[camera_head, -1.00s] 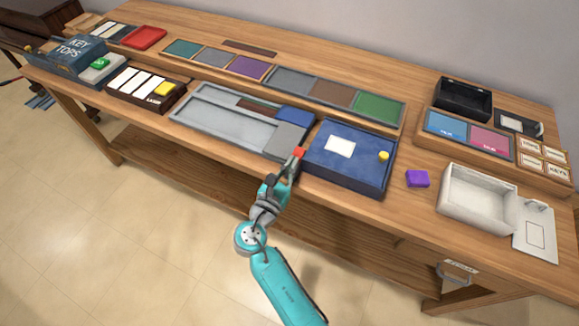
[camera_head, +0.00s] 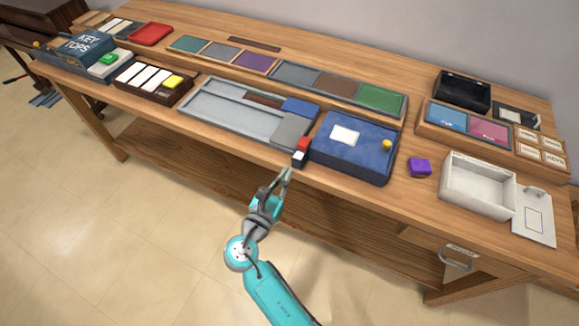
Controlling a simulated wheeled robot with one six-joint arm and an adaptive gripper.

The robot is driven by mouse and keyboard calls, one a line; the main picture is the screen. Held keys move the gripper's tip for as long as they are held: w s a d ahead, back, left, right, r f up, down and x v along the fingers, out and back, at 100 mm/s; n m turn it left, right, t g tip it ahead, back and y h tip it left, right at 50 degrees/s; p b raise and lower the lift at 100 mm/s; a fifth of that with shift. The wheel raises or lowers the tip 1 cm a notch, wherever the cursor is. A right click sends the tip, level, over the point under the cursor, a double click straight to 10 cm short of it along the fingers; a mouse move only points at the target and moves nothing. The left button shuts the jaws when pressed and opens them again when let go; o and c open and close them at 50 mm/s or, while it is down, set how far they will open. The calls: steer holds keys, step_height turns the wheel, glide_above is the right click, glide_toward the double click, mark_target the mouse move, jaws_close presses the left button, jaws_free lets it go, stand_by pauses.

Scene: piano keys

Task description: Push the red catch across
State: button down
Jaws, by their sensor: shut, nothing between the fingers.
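The red catch (camera_head: 303,143) is a small red block at the left edge of the blue box (camera_head: 350,161), beside the grey tray. A small white and dark piece (camera_head: 299,158) sits just in front of it. The blue box has a white label and a yellow knob (camera_head: 387,145) on top. My gripper (camera_head: 285,172) is shut and empty. It is in front of the bench edge, below and left of the catch, apart from it.
The grey tray (camera_head: 222,121) lies left of the blue box. A purple block (camera_head: 419,167) and an open white box (camera_head: 477,185) stand to the right. The floor in front of the bench is clear around my arm.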

steer(key=v, duration=0.5)
steer(key=shift+s+a, duration=0.15)
steer(key=shift+s, duration=0.15)
steer(key=s+d+f+m+g+y, duration=0.2)
steer(key=s+d+f+m+y, duration=0.1)
steer(key=d+f, duration=0.7)
steer(key=s+d+f+m+g+y, duration=0.3)
steer(key=s+d+f+m, duration=0.2)
steer(key=s+d+m, duration=0.5)
steer(key=s+d+r+m+y, duration=0.1)
steer(key=s+r+m, duration=0.25)
steer(key=s, duration=0.35)
steer(key=s+d+r+m+y, duration=0.1)
steer(key=s+d+r+m, duration=0.1)
steer(key=s+m, duration=0.35)
steer(key=s+d+r+m+t+h, duration=0.1)
steer(key=s+d+r+m+t, duration=0.1)
steer(key=s+r+m, duration=0.7)
step_height(320, 180, up, 3)
steer(key=shift+d+f+m+t+h, duration=0.1)
steer(key=shift+d+m+t+h, duration=0.15)
steer(key=shift+m+t+h, duration=0.2)
